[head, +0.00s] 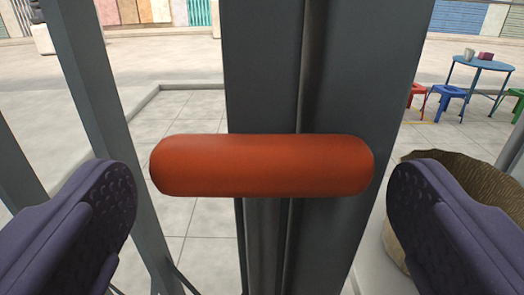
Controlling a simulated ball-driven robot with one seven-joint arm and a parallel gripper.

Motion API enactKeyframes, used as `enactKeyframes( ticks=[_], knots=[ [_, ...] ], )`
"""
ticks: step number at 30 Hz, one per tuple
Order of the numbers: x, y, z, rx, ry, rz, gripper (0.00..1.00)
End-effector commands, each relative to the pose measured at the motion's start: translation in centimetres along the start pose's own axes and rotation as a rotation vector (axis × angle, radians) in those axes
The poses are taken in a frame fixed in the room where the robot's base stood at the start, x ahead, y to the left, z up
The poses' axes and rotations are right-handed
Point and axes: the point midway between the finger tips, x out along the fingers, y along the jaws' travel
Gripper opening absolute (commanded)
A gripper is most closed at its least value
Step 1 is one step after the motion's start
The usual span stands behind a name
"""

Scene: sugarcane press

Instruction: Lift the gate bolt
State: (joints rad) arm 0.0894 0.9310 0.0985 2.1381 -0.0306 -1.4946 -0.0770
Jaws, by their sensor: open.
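The gate bolt's handle is an orange-red horizontal bar (262,166) with rounded ends, in the middle of the head view. It lies across a dark grey upright gate post (262,60). A grey vertical rod (268,240) shows below the bar. My gripper (262,190) is open, with one dark purple finger at the left and one at the right. The bar lies between the two fingertips in the picture, with a gap at each end. I see no contact. How far the fingertips are from the bar in depth is hard to tell.
Grey gate bars (95,100) stand at the left. A brown woven basket or sack (465,185) sits behind the right finger. Farther off are a blue table (483,64) with cups and several coloured stools. Paved floor (190,120) lies open beyond the gate.

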Motion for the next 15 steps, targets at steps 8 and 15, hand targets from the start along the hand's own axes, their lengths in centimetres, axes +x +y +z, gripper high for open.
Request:
enactKeyframes(
  ticks=[8,15],
  knots=[
    [0.29,0.0,-0.04,0.0,0.0,0.0,1.0],
    [0.28,-0.01,-0.01,0.0,-0.001,0.0,0.47]
  ],
)
